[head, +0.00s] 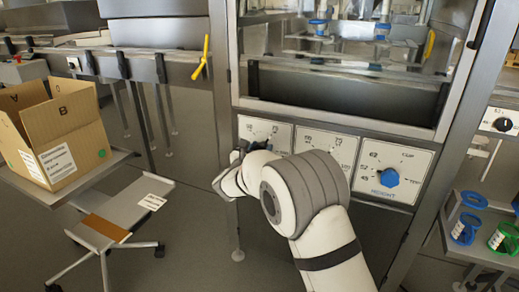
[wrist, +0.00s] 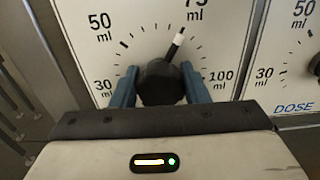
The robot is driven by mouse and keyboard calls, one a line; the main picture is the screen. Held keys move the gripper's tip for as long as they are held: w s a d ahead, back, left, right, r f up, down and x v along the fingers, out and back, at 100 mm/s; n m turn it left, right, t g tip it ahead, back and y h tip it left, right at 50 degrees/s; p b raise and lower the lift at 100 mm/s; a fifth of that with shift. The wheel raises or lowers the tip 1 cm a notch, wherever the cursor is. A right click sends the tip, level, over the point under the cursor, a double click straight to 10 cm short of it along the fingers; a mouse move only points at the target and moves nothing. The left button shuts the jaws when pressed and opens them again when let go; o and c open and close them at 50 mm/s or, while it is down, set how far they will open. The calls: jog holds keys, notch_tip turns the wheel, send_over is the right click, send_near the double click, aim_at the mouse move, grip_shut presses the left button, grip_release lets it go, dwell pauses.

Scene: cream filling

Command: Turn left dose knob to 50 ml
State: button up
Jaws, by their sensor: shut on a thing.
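In the wrist view the pointer tilts up and slightly right, toward the 75 ml label (wrist: 194,12). The 50 ml label (wrist: 100,22) is at upper left of the dial, well away from the pointer. My gripper (wrist: 161,86) has its blue fingers on both sides of the knob, shut on it. In the head view my gripper (head: 240,157) is at the left panel (head: 283,134), and my arm hides part of that area.
A middle dial panel (head: 322,142) is next to it, partly behind my arm. A right panel with a blue knob (head: 389,177) stands further right. A cardboard box (head: 62,132) sits on a table at left. Blue and green holders stand at far right.

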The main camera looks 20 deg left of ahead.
jog(key=shift+a, duration=0.1)
jog(key=shift+c, duration=0.4)
jog(key=shift+r, duration=0.1)
jog(key=shift+n+p, duration=0.3)
jog(key=shift+p, duration=0.35)
jog(key=n+p, duration=0.2)
jog(key=p, duration=0.1)
jog(key=shift+r, duration=0.2)
jog(key=n+p, duration=0.4)
jog(key=p, duration=0.1)
jog(key=shift+n+p, duration=0.3)
jog(key=n+p, duration=0.3)
jog(key=shift+a+f+n, duration=0.1)
jog(key=shift+n, duration=0.2)
jog(key=shift+f+n+p, duration=0.15)
jog(key=shift+n+p, duration=0.75)
jog(key=shift+n, duration=0.05)
jog(key=shift+f+n+p, duration=0.15)
jog(key=shift+n+p, duration=0.7)
jog(key=shift+n, duration=0.1)
